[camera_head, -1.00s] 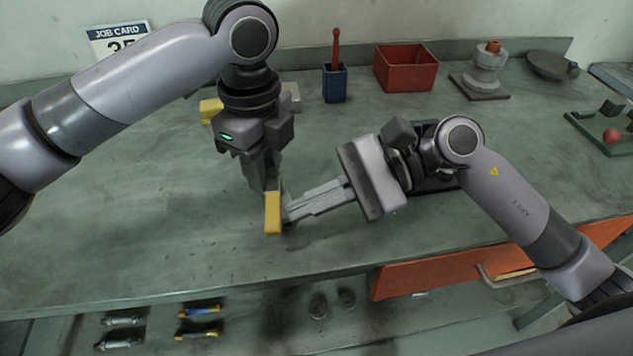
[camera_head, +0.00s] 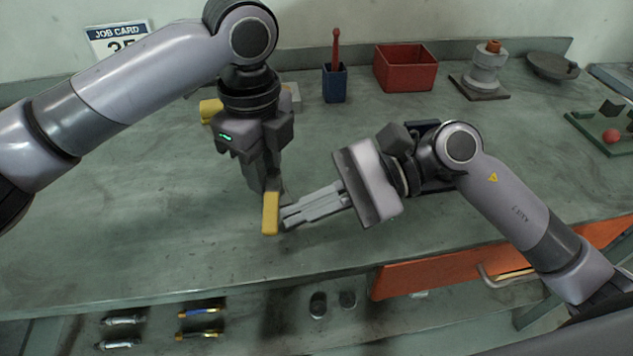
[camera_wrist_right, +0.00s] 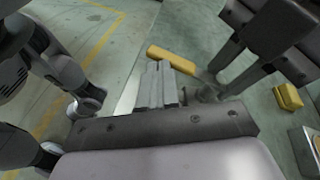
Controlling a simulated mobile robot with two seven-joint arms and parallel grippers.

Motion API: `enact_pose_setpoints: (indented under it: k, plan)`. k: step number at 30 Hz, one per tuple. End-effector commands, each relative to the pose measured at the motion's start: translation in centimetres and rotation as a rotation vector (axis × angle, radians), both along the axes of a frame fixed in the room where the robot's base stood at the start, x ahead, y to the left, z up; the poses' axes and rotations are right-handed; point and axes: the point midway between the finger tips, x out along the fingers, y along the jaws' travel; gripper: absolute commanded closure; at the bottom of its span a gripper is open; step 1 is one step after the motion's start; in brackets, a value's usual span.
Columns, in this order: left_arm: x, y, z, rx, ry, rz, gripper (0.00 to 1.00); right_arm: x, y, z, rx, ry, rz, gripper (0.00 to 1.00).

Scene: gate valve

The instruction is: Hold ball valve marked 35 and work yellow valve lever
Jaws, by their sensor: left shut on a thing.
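The yellow lever (camera_head: 271,213) hangs just below my left gripper (camera_head: 270,185), over the bench. My left gripper points down and is shut on the valve, whose body is mostly hidden by the fingers; no marking on it is readable. My right gripper (camera_head: 287,217) comes in from the right, its fingers close together, with its tips right beside the lever. In the right wrist view the lever (camera_wrist_right: 171,60) lies across the front of the right fingertips (camera_wrist_right: 158,68), and the left gripper's fingers (camera_wrist_right: 225,72) are to its right. Contact with the lever is not clear.
A job card (camera_head: 120,38) reading 35 is on the wall. Another yellow-ended thing (camera_head: 209,110) is partly hidden behind my left gripper. A blue holder (camera_head: 335,84), red bin (camera_head: 405,68) and grey fixture (camera_head: 486,72) stand at the back. Several small valves (camera_head: 200,312) lie below the bench edge.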

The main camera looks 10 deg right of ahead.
Motion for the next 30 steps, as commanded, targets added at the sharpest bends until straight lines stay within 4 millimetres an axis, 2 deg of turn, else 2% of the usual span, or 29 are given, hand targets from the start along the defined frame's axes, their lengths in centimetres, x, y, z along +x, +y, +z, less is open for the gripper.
enact_pose_setpoints:
  k: [30]
  plan:
    - [0.05,0.04,-0.06,0.002,-0.001,0.002,1.0,-1.03,0.83,-0.01,0.002,0.001,0.002,1.0]
